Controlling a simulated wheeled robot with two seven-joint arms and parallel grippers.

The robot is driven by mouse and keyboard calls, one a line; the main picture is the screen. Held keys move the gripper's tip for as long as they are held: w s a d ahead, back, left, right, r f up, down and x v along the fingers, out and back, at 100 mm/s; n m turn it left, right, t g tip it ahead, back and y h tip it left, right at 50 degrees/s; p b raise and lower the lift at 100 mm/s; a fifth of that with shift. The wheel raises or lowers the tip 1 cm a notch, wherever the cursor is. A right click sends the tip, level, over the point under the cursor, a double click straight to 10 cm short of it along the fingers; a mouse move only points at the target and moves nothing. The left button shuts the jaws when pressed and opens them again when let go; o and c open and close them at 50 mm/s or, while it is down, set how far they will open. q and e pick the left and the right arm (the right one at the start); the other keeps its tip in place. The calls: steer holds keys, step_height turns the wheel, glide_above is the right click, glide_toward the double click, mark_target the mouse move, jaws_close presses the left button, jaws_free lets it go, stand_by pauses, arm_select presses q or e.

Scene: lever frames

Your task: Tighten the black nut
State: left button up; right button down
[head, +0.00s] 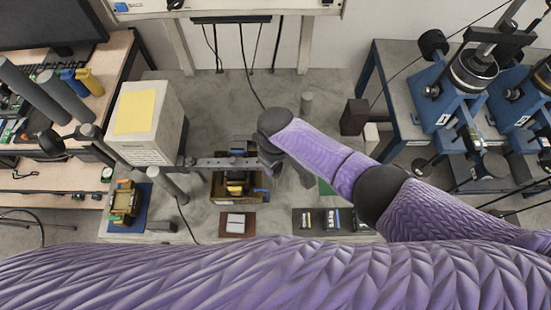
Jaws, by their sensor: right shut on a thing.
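A flat metal bar (222,162) runs across the bench, level in the picture, from a grey post on the left to my right gripper. My right gripper (272,163) is at the bar's right end and is shut on a dark part there. My wrist and fingers cover most of that part, so I cannot tell whether it is the black nut. A dark round knob (50,140) sits by the grey posts at the far left. My left gripper is not in view.
A dark tray (299,222) lies near the front edge. Blue machines (448,100) stand at the right. The bench's back middle is mostly clear.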

steer(key=shift+m, duration=0.3)
steer(key=shift+c, duration=1.1)
jaws_free()
step_height(320, 180, up, 10)
steer(key=p, duration=0.3)
